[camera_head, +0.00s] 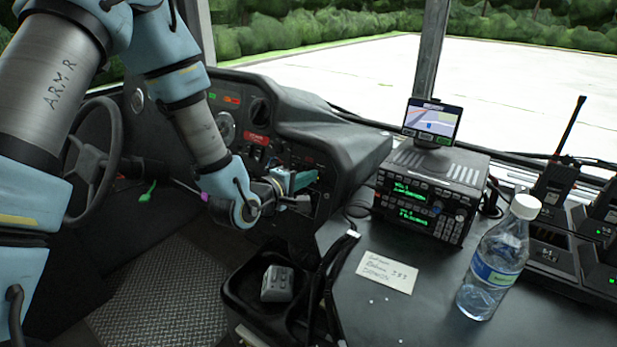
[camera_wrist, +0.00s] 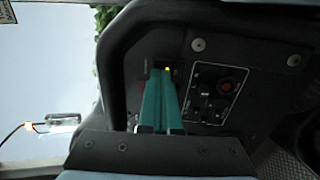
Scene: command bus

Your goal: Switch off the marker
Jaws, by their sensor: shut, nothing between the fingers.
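My gripper (camera_head: 302,182) is at the right part of the dashboard in the head view, its fingers shut and empty. In the wrist view its teal fingers (camera_wrist: 160,74) lie side by side and reach to the dark switch panel (camera_wrist: 207,60). A small yellow light (camera_wrist: 167,69) glows right by the fingertips; I cannot tell whether they touch anything there. A white-framed group of switches (camera_wrist: 206,100) with a red round knob (camera_wrist: 226,86) is just right of the fingers. No label for the marker is readable, and the fingers hide part of the panel.
The steering wheel (camera_head: 95,150) is at the left. A black tray (camera_head: 250,310) is below.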

